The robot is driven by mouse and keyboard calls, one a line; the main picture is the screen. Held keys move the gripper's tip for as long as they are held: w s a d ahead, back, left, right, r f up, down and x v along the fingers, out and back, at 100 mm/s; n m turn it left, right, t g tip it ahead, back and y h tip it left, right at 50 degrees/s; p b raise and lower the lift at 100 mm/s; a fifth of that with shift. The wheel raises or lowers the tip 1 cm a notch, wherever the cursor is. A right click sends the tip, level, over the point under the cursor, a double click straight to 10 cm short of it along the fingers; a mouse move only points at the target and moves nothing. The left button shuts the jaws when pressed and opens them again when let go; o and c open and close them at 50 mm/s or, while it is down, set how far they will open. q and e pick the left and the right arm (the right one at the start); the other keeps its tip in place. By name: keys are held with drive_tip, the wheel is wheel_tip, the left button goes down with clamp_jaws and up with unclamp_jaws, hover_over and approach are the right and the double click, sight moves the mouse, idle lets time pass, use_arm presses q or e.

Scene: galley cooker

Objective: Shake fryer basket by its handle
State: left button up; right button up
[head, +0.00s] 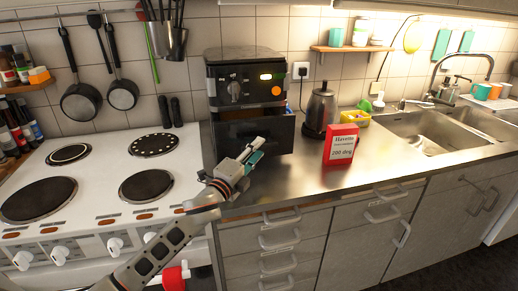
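The air fryer (243,66), a dark box with a dial and lit buttons, stands on the steel counter against the tiled wall. Its dark basket (271,134) is pulled partly out at the front, with a gap above it. The basket handle cannot be made out; the gripper covers that area. Whether the fingers are closed on it cannot be told. My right gripper is not in view.
A red sign box reading "200 deg" (341,144) and a kettle (320,110) stand right of the fryer. The white stove (103,190) is at left, the sink (428,133) at right. Counter in front of the sign is clear.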

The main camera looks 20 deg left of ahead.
use_arm(q)
drive_tip(key=v, duration=1)
drive_tip(key=shift+s, duration=0.2)
drive_tip(key=shift+a, duration=0.1)
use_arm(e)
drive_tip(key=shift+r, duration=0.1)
